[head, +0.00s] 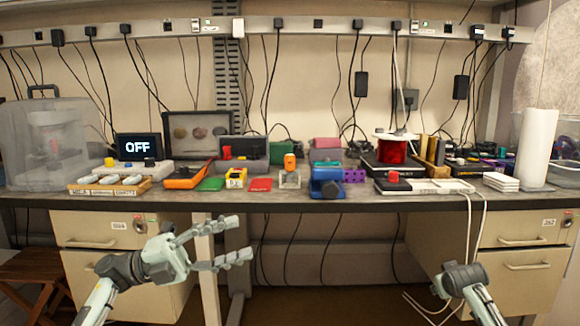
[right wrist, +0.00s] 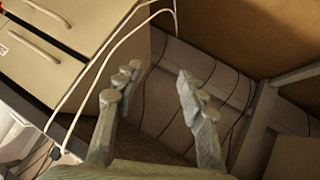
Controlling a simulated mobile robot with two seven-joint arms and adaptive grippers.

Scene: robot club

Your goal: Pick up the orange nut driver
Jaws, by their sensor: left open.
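A small upright orange object (head: 290,161), which looks like the handle of the nut driver, stands in a small pale holder (head: 289,180) near the front edge of the workbench. Its lower part is hidden by the holder. My left gripper (head: 240,238) is open and empty, in front of and below the bench edge, to the lower left of the orange handle. My right gripper (right wrist: 158,84) is open and empty in the right wrist view, with drawers and hanging cables beyond it. In the head view my right arm is low at the right, under bench height.
The workbench edge (head: 330,205) lies between my grippers and the objects. Left of the orange handle are a red block (head: 260,185), a green block (head: 211,184) and an orange-black meter (head: 187,177). A blue device (head: 327,185) stands close on its right. White cables hang at the right.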

